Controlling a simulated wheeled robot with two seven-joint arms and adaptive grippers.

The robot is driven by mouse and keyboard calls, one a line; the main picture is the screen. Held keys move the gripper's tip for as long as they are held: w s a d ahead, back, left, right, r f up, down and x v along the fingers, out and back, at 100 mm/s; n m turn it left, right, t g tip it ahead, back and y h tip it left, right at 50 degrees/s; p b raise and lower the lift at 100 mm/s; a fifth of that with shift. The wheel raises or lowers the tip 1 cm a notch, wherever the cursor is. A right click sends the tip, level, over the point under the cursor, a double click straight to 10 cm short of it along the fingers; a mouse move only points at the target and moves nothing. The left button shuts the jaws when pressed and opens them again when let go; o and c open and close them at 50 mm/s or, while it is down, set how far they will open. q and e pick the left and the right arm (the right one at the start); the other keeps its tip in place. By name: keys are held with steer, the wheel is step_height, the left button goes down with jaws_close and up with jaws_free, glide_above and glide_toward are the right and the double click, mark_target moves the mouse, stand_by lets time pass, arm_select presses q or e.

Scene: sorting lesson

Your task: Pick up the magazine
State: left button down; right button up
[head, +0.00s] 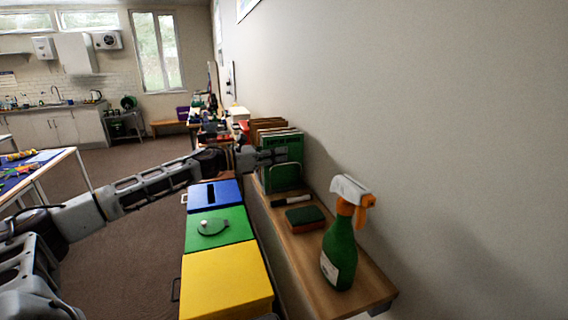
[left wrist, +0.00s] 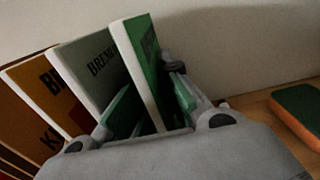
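A green magazine (left wrist: 138,65) with a pale spine edge stands tilted among several upright booklets in the left wrist view. In the head view, the green magazine (head: 284,144) stands at the front of the row on the wall shelf. My left gripper (left wrist: 152,95) is open, with one finger on each side of the green magazine's lower part. A gap shows between the left finger and the magazine; contact at the right finger cannot be told. In the head view, my left gripper (head: 272,156) reaches the row from the left and hides part of it. My right gripper is not in view.
A grey-white booklet (left wrist: 88,70) and brown ones (left wrist: 45,95) stand left of the magazine. On the shelf (head: 310,248) are a marker (head: 292,201), a sponge (head: 305,216) and a green spray bottle (head: 340,252). Blue, green and yellow bins (head: 228,280) stand left below.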

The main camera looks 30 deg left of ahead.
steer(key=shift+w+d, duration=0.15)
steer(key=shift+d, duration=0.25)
arm_select(q)
steer(key=shift+r, duration=0.2)
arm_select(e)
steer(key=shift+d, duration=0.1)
